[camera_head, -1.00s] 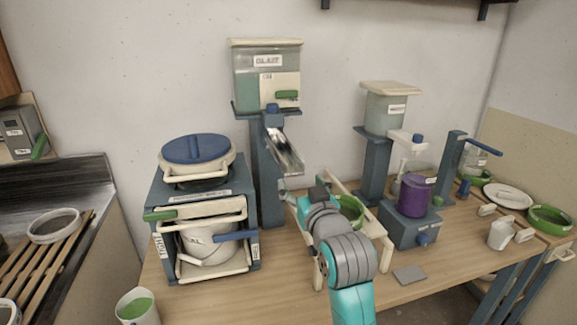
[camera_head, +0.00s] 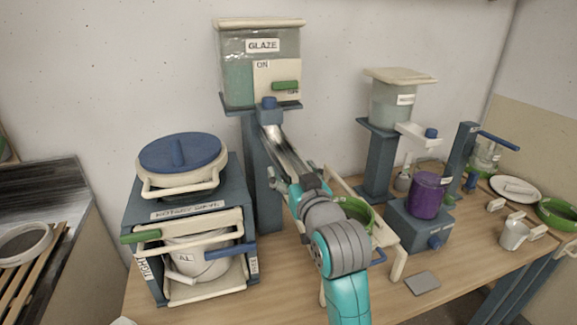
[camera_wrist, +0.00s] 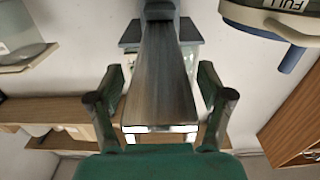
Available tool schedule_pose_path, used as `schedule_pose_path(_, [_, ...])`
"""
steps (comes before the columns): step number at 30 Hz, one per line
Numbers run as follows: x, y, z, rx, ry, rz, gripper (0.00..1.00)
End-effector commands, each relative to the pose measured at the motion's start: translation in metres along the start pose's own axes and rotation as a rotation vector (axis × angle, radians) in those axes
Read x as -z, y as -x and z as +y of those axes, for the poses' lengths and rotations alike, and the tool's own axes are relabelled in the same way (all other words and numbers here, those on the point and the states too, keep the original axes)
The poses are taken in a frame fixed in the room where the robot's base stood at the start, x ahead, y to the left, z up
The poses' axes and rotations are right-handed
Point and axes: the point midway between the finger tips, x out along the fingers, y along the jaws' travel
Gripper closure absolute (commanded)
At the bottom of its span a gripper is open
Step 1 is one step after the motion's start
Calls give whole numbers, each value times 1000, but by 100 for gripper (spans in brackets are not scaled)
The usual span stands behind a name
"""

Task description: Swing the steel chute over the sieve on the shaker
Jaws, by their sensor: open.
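The steel chute (camera_head: 279,147) slopes down from a blue pivot on the post under the glaze tank. In the wrist view the chute (camera_wrist: 163,70) runs between my two fingers, with a gap on each side. My gripper (camera_head: 303,186) is open at the chute's lower end and has not closed on it. A green round rim (camera_head: 355,209), perhaps the sieve, sits in a cream frame (camera_head: 389,237) just right of my arm. My arm hides part of both, so I cannot tell more about the shaker.
The glaze tank (camera_head: 239,80) stands above the chute. A blue-lidded machine (camera_head: 188,197) stands left on the bench. Right of my arm are a blue unit (camera_head: 409,226) with a purple cylinder (camera_head: 427,196) and a grey plate (camera_head: 422,282). Bare bench lies in front.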

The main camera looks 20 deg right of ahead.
Motion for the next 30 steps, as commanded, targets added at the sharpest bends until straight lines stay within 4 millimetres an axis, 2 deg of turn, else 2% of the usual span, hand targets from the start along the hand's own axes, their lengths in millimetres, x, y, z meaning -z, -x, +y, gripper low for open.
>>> schedule_pose_path(6, [0, 0, 0, 0, 0, 0, 21])
schedule_pose_path(15, [0, 0, 0, 0, 0, -1, 96])
schedule_pose_path(16, [0, 0, 0, 0, 0, -1, 100])
schedule_pose_path(25, [0, 0, 5, 22, -1, -1, 100])
schedule_pose_path(30, [0, -1, 18, 71, 0, -1, 100])
